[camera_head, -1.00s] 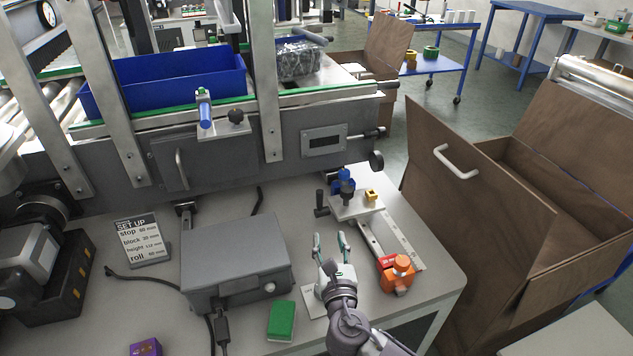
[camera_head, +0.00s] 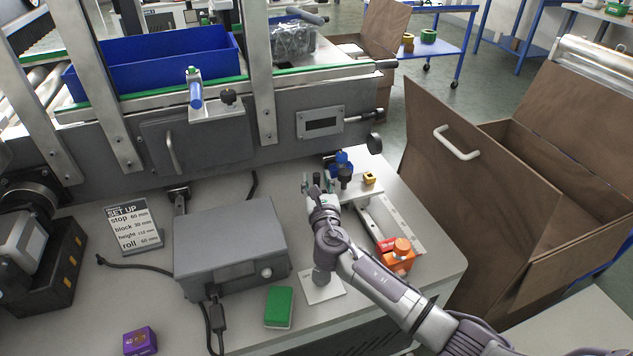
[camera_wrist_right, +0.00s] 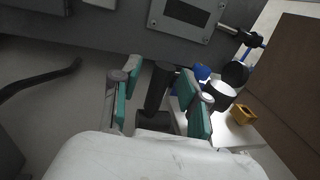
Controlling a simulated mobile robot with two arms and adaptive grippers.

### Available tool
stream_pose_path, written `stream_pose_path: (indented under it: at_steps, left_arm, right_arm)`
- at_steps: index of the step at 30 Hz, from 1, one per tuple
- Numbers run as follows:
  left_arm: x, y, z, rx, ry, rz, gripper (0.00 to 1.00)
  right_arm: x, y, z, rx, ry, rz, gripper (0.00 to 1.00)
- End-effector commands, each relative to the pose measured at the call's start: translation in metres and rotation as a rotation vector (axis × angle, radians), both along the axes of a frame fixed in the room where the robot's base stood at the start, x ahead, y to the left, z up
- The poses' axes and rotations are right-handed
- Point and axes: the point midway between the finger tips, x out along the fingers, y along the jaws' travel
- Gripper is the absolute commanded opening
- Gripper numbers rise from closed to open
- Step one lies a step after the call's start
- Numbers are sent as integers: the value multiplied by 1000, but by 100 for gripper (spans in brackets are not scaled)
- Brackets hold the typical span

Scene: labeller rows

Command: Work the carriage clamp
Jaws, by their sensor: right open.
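The carriage (camera_head: 359,193) is a pale plate on a rail with a scale (camera_head: 403,222), carrying a blue part (camera_head: 343,159), a black knob (camera_head: 345,176) and a small yellow block (camera_head: 369,178). My right gripper (camera_head: 317,184) is at the carriage's left side and partly hides it. In the right wrist view the open green-padded fingers (camera_wrist_right: 160,97) stand on either side of an upright black clamp handle (camera_wrist_right: 157,86). I cannot tell whether they touch it. The handle's foot is partly hidden by the gripper. My left gripper is not in view.
A grey control box (camera_head: 230,247) stands left of my right arm, with a green block (camera_head: 279,306) in front. An orange stop (camera_head: 398,255) sits at the rail's near end. The conveyor's dark side (camera_head: 280,140) bounds the back.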

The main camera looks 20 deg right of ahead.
Motion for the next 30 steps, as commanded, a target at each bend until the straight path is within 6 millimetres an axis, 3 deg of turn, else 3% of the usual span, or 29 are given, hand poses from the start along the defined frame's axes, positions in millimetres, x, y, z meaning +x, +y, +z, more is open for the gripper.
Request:
stream_pose_path:
  at_steps: [11,19,30]
  left_arm:
    - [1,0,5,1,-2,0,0]
    - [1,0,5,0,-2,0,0]
    - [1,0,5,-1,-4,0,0]
  right_arm:
    - [5,-1,0,1,0,0,43]
    - [5,-1,0,1,0,0,0]
    - [5,-1,0,0,1,0,0]
